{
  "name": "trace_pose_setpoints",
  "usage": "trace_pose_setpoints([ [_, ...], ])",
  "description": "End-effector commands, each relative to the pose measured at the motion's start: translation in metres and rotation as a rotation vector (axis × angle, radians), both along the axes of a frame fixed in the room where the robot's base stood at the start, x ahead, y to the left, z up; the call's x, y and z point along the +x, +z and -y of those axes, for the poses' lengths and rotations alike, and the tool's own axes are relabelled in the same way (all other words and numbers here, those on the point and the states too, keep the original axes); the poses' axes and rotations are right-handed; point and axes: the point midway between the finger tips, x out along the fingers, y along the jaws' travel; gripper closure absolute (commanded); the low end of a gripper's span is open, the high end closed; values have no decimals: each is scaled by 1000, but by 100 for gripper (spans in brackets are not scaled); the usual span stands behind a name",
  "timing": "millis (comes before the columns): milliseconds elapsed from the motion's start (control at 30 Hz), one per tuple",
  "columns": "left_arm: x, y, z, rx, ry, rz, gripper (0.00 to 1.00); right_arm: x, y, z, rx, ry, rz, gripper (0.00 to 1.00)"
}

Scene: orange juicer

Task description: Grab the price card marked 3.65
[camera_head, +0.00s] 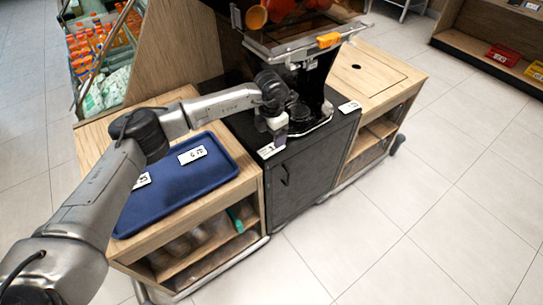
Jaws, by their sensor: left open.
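Several small white price cards show, and their print is too small to read surely. One card (192,155) lies on a blue tray (215,177). A second card (142,180) lies on the tray's left part, beside my arm. A third card (267,152) is at the front edge of the black counter, right by my left gripper. A fourth card (349,107) lies on the counter's right edge. My left gripper (278,140) is open, pointing down at the third card; whether it touches the card cannot be told. My right gripper is out of view.
The orange juicer (315,85) stands on the black cabinet (300,165), just behind and right of my left gripper. A wooden cabinet top (365,75) is on the right. Bottles (90,45) fill a display at the upper left. The floor in front is clear.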

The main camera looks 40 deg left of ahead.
Motion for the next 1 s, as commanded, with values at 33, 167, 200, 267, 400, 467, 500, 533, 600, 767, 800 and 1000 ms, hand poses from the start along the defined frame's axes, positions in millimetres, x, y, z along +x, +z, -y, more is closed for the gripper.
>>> trace_pose_setpoints([
  [33,0,-7,-3,9,3,-4,24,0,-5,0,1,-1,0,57],
  [167,-1,-18,-4,14,4,-6,24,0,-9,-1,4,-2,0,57],
  [200,-1,-20,-4,13,4,-5,24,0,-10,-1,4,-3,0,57],
  [267,0,-22,-4,11,4,-4,24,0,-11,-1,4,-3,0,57],
  [400,-1,-34,-4,10,4,-5,24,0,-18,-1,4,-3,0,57],
  [467,-1,-42,-5,11,4,-6,24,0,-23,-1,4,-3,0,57],
  [500,-1,-48,-5,11,4,-6,24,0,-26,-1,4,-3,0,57],
  [533,-1,-52,-5,11,4,-7,24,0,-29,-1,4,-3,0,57],
  [600,-1,-61,-5,10,3,-6,24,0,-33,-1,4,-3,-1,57],
  [767,-1,-72,-5,9,3,-4,24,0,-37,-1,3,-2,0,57],
  [800,-1,-72,-5,9,3,-4,24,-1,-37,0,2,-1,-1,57],
  [1000,-1,-71,-5,9,3,-4,28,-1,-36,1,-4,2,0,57],
])
